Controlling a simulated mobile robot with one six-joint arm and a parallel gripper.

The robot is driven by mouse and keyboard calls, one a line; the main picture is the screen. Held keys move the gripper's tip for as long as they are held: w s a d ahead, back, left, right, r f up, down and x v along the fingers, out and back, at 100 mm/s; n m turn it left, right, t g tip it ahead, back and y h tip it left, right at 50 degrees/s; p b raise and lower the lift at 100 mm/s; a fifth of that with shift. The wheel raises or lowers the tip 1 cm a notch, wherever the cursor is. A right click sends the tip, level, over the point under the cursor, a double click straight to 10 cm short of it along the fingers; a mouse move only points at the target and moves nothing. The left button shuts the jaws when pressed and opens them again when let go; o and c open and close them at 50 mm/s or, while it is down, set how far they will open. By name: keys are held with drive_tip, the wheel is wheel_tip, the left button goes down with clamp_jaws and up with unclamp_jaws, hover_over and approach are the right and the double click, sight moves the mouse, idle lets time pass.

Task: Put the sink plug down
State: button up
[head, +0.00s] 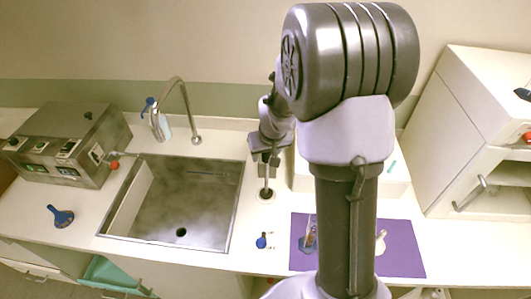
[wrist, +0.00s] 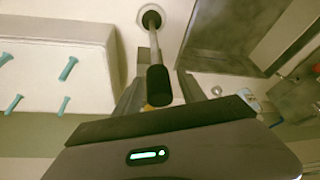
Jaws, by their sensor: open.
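A thin metal rod with a black grip (wrist: 158,86) stands on the counter right of the sink; I take it for the sink plug or its pull. Its far end meets a dark spot in a pale ring (wrist: 152,18). In the head view the rod (head: 266,183) looks upright under my gripper (head: 265,158). In the wrist view my gripper (wrist: 162,92) is open, with its fingers on either side of the black grip. I cannot tell if they touch it. The steel sink (head: 175,205) is empty, with a dark drain hole (head: 181,232) in its floor.
A faucet (head: 196,138) and a spray bottle (head: 157,120) stand behind the sink. A steel control box (head: 70,140) is at left. A blue item (head: 60,216) and a small blue-topped bottle (head: 262,241) are near the front edge. A purple mat (head: 405,255) lies at right.

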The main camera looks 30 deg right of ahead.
drive_tip(key=d+p+v, duration=0.1)
drive_tip(key=p+v, duration=0.1)
drive_tip(key=v, duration=0.9)
drive_tip(key=s+a+r+m+t+y, duration=0.1)
drive_tip(key=s+a+r, duration=0.9)
drive_tip(key=a, duration=0.2)
drive_tip(key=s+a+m+y, duration=0.1)
drive_tip(key=s+a+y, duration=0.1)
drive_tip(key=s+a, duration=0.6)
wheel_tip(320, 180, down, 16)
drive_tip(key=s+d+b, duration=0.1)
drive_tip(key=s+b, duration=0.1)
drive_tip(key=b, duration=1.5)
drive_tip(key=shift+d, duration=0.35)
drive_tip(key=shift+s, duration=0.1)
